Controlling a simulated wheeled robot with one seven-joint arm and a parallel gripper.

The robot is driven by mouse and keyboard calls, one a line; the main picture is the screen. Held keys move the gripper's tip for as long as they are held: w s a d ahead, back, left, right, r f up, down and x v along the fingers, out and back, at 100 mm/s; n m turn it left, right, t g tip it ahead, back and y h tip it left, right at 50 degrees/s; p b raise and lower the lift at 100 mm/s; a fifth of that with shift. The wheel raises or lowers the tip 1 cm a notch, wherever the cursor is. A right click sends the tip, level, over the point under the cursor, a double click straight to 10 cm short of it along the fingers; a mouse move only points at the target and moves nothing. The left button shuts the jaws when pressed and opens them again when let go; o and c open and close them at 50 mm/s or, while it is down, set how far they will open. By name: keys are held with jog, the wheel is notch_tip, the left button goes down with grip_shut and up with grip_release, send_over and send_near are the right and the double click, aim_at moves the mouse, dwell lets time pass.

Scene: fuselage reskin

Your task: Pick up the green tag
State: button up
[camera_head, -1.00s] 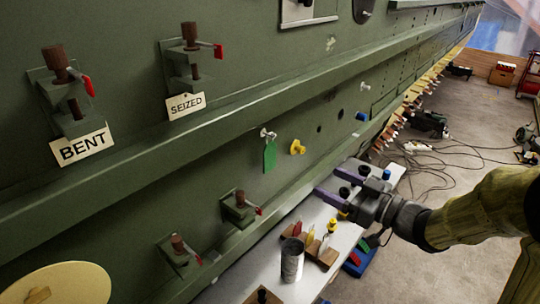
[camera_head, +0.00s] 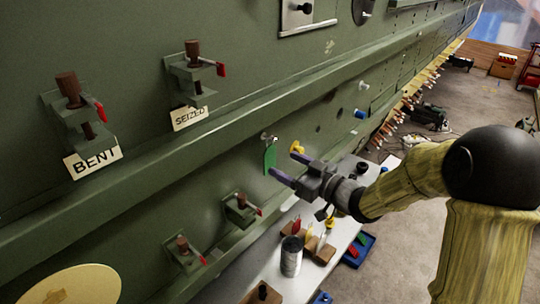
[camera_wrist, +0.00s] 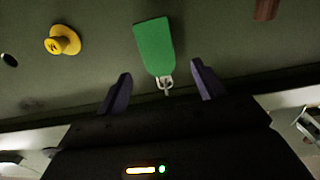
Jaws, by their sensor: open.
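The green tag (camera_head: 269,158) hangs from a small pale hook (camera_head: 267,137) on the green fuselage wall. In the wrist view the green tag (camera_wrist: 154,46) lies just beyond the fingertips, between their lines, with a metal clip (camera_wrist: 165,82) at its near end. My gripper (camera_head: 286,166) is open and empty, close to the tag's right side in the head view. In the wrist view my gripper (camera_wrist: 160,80) has its two purple fingers spread, and the tag appears apart from both.
A yellow knob (camera_head: 297,147) is on the wall beside the tag; it also shows in the wrist view (camera_wrist: 62,41). Clamps with red tabs stick out around BENT (camera_head: 92,160) and SEIZED (camera_head: 189,118) labels. A bench (camera_head: 270,275) below holds a can (camera_head: 291,257) and small tools.

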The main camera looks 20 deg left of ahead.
aim_at(271, 157)
jog(key=shift+w+a+p, duration=0.1)
jog(key=shift+a+p, duration=0.15)
jog(key=shift+p, duration=0.1)
jog(key=p+x, duration=0.2)
jog(key=x, duration=0.2)
jog(key=shift+w+a+f+p, duration=0.15)
jog(key=shift+w+a+p, duration=0.1)
jog(key=shift+p, duration=0.15)
jog(key=c, duration=1.1)
